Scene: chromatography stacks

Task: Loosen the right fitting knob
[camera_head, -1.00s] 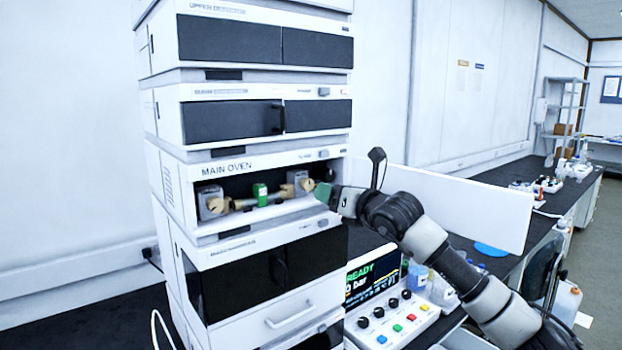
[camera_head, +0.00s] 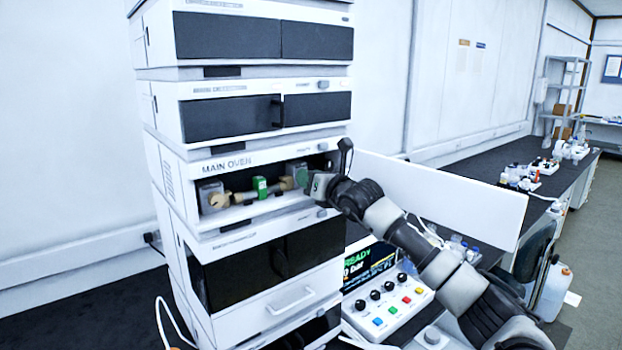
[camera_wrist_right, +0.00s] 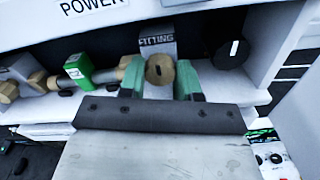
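The right fitting knob (camera_wrist_right: 160,70) is a round tan knob with a dark slot, on the front of a grey block labelled "FITTING" (camera_wrist_right: 158,40). In the head view it is mostly hidden behind my right gripper (camera_head: 305,180), which reaches into the open main oven (camera_head: 235,164) from the right. In the right wrist view the two green fingertips of my right gripper (camera_wrist_right: 160,78) stand on either side of the knob. They look open around it, with a narrow gap at the left finger; contact at the right finger is unclear. My left gripper is not in view.
A green-clad column part (camera_head: 261,188) and the left fitting knob (camera_head: 217,201) sit farther left in the oven. A dark round knob (camera_wrist_right: 232,52) is close right of the fingers. A control box (camera_head: 388,305) stands below on the bench.

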